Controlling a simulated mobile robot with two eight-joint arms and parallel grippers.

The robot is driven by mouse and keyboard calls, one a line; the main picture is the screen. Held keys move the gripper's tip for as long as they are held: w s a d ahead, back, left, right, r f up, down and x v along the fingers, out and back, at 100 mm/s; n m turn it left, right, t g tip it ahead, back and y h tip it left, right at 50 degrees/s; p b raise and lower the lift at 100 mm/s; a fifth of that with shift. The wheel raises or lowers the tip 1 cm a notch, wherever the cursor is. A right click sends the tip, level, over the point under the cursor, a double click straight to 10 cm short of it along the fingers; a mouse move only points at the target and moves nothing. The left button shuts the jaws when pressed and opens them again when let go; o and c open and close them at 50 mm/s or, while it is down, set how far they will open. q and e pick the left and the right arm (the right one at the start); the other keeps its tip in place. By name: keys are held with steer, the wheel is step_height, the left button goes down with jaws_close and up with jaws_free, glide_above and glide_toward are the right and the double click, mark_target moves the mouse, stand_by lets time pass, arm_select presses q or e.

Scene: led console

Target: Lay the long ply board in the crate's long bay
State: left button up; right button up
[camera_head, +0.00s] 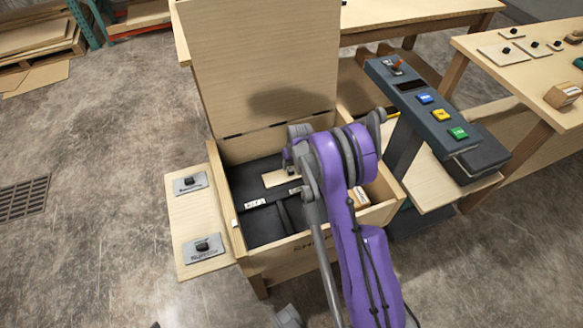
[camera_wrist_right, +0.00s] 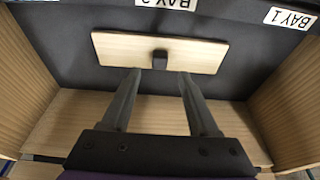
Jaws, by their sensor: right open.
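The pale long ply board (camera_head: 280,178) with a black knob lies flat on the dark lining inside the open wooden crate (camera_head: 222,187). In the right wrist view the board (camera_wrist_right: 120,50) is ahead of my right gripper (camera_wrist_right: 160,76). The two fingers are apart, their tips near the board's near edge on either side of the knob (camera_wrist_right: 160,60), with nothing held between them. I cannot tell whether the board sits down in a recess. My purple right arm hides part of the crate in the head view. My left gripper is not in view.
The crate's lid (camera_head: 262,60) stands open at the back. A side shelf (camera_head: 185,230) holds two metal plates with knobs. A console (camera_head: 435,115) with coloured buttons stands to the right. A block (camera_head: 358,197) is at the crate's right side. Bay labels (camera_wrist_right: 290,18) mark the lining.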

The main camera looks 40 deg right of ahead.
steer(key=s+a+r+n+t, duration=0.1)
steer(key=s+a+r, duration=0.4)
steer(key=a+r, duration=0.4)
steer(key=s+a+r+n, duration=0.1)
steer(key=s+a+r, duration=0.5)
steer(key=r, duration=0.4)
steer(key=s+a+r, duration=0.1)
steer(key=s+a, duration=0.4)
steer(key=s, duration=0.3)
steer(key=s+a+n+t+y, duration=0.1)
steer(key=s+a, duration=0.4)
steer(key=s, duration=0.3)
steer(key=shift+r+n, duration=0.3)
steer(key=shift+r, duration=0.05)
steer(key=shift+s+r, duration=0.1)
